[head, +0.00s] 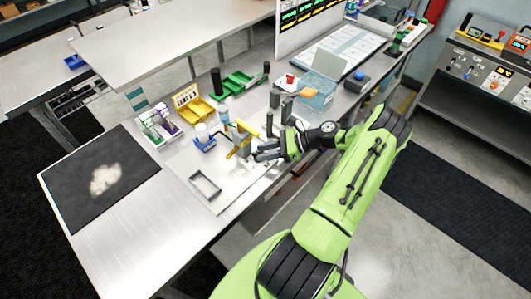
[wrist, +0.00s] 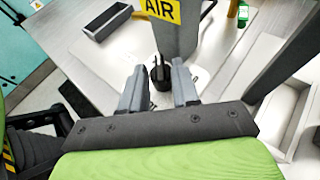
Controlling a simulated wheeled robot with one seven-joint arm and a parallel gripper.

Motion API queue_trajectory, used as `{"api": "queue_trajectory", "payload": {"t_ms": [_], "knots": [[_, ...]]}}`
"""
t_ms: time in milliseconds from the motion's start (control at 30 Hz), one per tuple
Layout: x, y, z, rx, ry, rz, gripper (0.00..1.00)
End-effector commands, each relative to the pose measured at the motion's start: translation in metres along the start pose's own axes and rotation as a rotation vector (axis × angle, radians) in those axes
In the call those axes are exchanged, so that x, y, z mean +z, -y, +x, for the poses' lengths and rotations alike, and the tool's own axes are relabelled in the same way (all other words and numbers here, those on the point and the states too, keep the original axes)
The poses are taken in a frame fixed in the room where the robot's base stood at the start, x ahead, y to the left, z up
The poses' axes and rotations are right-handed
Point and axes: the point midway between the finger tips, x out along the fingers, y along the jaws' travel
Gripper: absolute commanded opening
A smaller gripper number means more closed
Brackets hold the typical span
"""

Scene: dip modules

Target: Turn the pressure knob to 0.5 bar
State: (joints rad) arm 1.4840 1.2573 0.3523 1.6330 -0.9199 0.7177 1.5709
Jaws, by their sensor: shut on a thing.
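In the wrist view a grey post with a yellow AIR label (wrist: 159,11) stands straight ahead of my gripper (wrist: 159,72). A small dark knob (wrist: 160,77) sits at the front of this post, between my two fingers. My gripper is shut on the knob. In the head view my gripper (head: 262,151) is over the workbench, beside yellow parts and grey posts. The knob is too small and covered to make out there. No scale or pressure reading can be read in either view.
A grey open tray (head: 204,186) lies on a light mat to the left of my gripper. The near left bench is bare beside a dark mat (head: 75,190).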

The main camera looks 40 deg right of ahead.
Motion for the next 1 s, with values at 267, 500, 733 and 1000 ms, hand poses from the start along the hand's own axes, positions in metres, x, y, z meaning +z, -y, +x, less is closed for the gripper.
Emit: {"api": "queue_trajectory", "payload": {"t_ms": [267, 500, 733, 1000], "knots": [[0.0001, 0.0074, 0.0014, 0.199, 0.004, -0.089, 0.0], [0.0009, 0.0097, 0.0021, 0.317, 0.004, -0.137, 0.0], [0.0015, 0.0106, 0.0024, 0.371, 0.003, -0.158, 0.0], [0.0021, 0.0105, 0.0025, 0.384, 0.004, -0.163, 0.0]]}}
